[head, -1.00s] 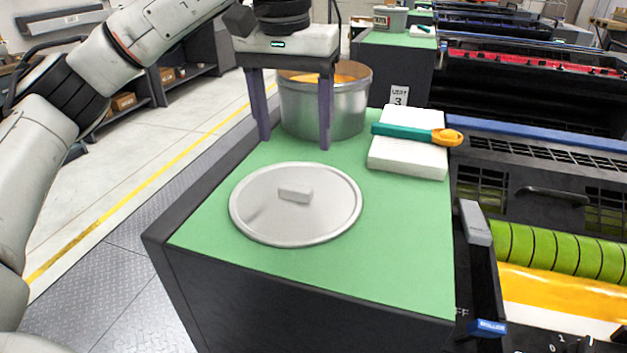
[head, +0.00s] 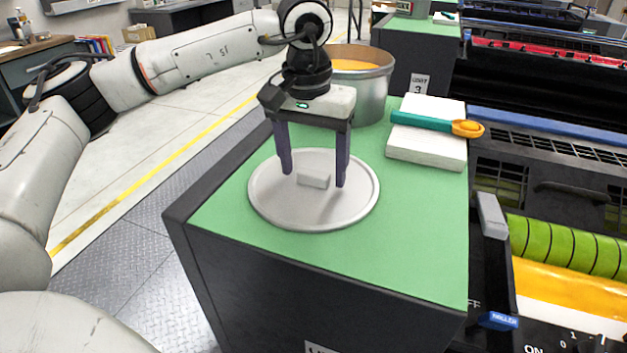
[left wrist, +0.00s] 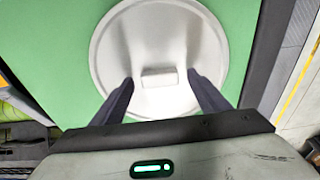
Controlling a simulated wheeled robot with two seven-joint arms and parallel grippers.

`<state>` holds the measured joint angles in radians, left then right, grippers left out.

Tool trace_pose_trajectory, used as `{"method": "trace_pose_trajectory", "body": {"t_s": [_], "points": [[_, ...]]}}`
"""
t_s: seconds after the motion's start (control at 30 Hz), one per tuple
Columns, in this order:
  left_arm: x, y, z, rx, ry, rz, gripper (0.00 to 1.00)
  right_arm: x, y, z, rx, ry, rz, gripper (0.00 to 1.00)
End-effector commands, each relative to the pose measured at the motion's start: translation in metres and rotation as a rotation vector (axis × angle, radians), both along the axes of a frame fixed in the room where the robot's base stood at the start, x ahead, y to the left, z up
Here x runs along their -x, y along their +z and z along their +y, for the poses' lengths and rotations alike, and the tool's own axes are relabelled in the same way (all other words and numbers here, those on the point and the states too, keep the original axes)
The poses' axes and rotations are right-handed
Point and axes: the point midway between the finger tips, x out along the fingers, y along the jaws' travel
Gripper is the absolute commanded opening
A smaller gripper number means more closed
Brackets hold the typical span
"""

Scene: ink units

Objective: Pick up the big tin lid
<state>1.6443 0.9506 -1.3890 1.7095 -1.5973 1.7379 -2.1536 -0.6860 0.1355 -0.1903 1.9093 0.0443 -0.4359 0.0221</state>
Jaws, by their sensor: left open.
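The big tin lid (head: 318,213) is a round silver disc with a small block handle (head: 313,180) on top. It lies flat on the green top of a dark cabinet. My left gripper (head: 313,179) is open above the lid, pointing down, with one finger on each side of the handle and a gap to it. In the left wrist view, the lid (left wrist: 190,38) and its handle (left wrist: 159,77) show ahead of the two spread fingers (left wrist: 160,86). I cannot tell how far the fingertips are above the lid. My right gripper is not in view.
An open metal tin (head: 375,93) with orange contents stands behind the lid, partly hidden by my left arm. A white stack (head: 426,152) at the right bears a teal tool with an orange scoop-like end (head: 466,128). The green top (head: 405,240) is clear right of the lid.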

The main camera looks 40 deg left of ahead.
Motion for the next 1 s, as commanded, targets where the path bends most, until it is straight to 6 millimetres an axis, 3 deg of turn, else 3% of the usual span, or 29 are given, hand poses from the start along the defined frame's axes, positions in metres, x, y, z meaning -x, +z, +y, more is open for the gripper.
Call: {"method": "trace_pose_trajectory", "body": {"t_s": [0.1, 0.37, 0.67, 1.0], "points": [[0.000, 0.000, 0.000, 0.000, 0.000, 0.000, 0.65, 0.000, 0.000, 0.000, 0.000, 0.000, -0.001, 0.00], [0.000, 0.000, 0.000, 0.000, 0.000, 0.000, 0.23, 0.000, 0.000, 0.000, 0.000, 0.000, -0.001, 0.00], [-0.001, 0.007, 0.000, 0.001, 0.000, -0.002, 0.23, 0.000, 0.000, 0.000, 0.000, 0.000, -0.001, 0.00], [-0.001, 0.071, -0.001, 0.002, -0.002, -0.004, 0.23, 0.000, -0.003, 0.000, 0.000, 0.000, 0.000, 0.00]]}}
